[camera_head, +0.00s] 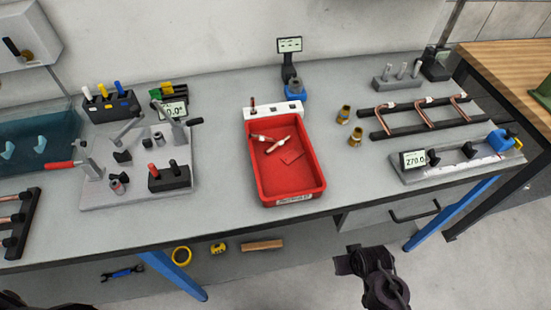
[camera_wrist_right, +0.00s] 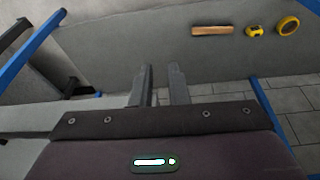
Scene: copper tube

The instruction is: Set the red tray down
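The red tray (camera_head: 262,188) rests on the grey workbench, a little right of the middle in the head view, with its label towards the front edge. Inside it lie short copper pieces (camera_head: 278,146) with pale parts and a small red piece (camera_head: 291,157). My right gripper (camera_wrist_right: 160,70) shows in the right wrist view with its two fingers a little apart and nothing between them. In the head view my right arm is at the bottom, in front of the bench and apart from the tray. My left gripper is not clearly seen; only dark parts show at the bottom left edge.
A white strip (camera_head: 273,110) and a small display (camera_head: 290,46) stand behind the tray. A fixture plate (camera_head: 135,190) is on the left. Brass fittings (camera_head: 343,115), a copper tube rack (camera_head: 423,118) and a gauge fixture (camera_head: 460,166) are on the right. A drawer handle (camera_head: 414,212) sticks out below.

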